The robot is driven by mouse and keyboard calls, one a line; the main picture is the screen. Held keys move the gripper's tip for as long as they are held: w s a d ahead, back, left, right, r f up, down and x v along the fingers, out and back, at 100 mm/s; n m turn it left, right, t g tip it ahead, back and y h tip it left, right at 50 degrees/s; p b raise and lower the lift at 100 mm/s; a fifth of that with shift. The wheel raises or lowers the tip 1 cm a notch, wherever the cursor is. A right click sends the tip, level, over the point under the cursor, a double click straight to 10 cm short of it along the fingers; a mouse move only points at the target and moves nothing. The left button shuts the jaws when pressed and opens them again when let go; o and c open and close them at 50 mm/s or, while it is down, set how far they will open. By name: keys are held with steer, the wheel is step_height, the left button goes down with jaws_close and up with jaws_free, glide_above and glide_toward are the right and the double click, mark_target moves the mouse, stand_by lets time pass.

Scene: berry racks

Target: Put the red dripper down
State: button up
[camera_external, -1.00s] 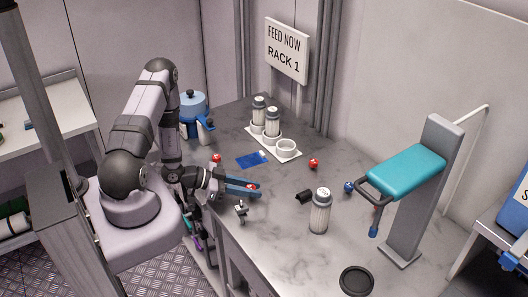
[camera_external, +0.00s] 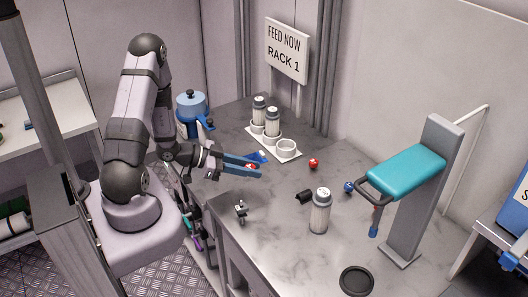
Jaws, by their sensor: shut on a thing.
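My gripper (camera_external: 260,170), with two blue fingers, is shut on a small red dripper (camera_external: 250,167). It is over the left part of the marble counter, in front of the white rack. The fingers cover part of the dripper, and I cannot tell exactly how high it is above the counter. Another red dripper (camera_external: 314,163) sits on the counter to the right of the rack. A blue dripper (camera_external: 348,187) sits further right.
The white rack (camera_external: 292,157) holds two bottles and an empty ring.

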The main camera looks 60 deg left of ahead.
steer(key=s+a+f+n+t+y+b, duration=0.1)
steer(key=s+a+f+n+y+b, duration=0.15)
steer(key=a+f+b, duration=0.4)
steer(key=n+y+b, duration=0.1)
steer(key=y+b, duration=0.1)
glide_above(209, 187)
steer(key=shift+f+p, duration=0.65)
steer(key=shift+f, duration=4)
steer(key=shift+f, duration=0.1)
steer(key=o, duration=1)
